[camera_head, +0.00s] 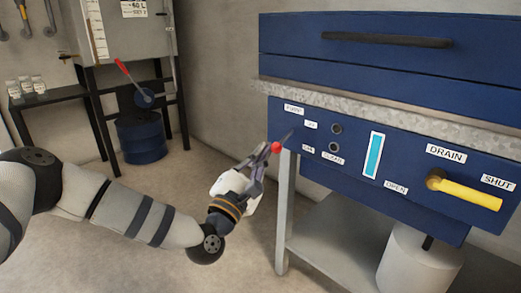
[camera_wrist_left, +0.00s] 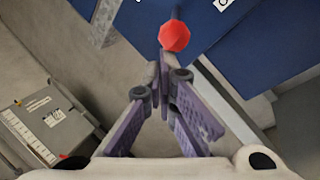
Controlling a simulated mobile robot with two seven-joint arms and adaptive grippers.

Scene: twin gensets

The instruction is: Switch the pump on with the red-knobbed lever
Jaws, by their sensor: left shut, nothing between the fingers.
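The red-knobbed lever (camera_head: 276,147) sits at the left end of the blue control panel. Its thin shaft slants up and to the right from the knob toward a small label that seems to read PUMP. In the left wrist view the red knob (camera_wrist_left: 174,36) is just beyond the fingertips. My left gripper (camera_head: 266,151) is shut and empty, its tips right beside the knob. It also shows in the left wrist view (camera_wrist_left: 164,72), with the tips together below the knob. I cannot tell whether they touch it. My right gripper is not in view.
The blue panel (camera_head: 352,178) also carries a cyan gauge (camera_head: 373,155) and a yellow drain handle (camera_head: 470,194). A grey table leg (camera_head: 284,215) stands below the knob. A blue drum (camera_head: 141,139) and a red-handled lever (camera_head: 123,67) are at the back left.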

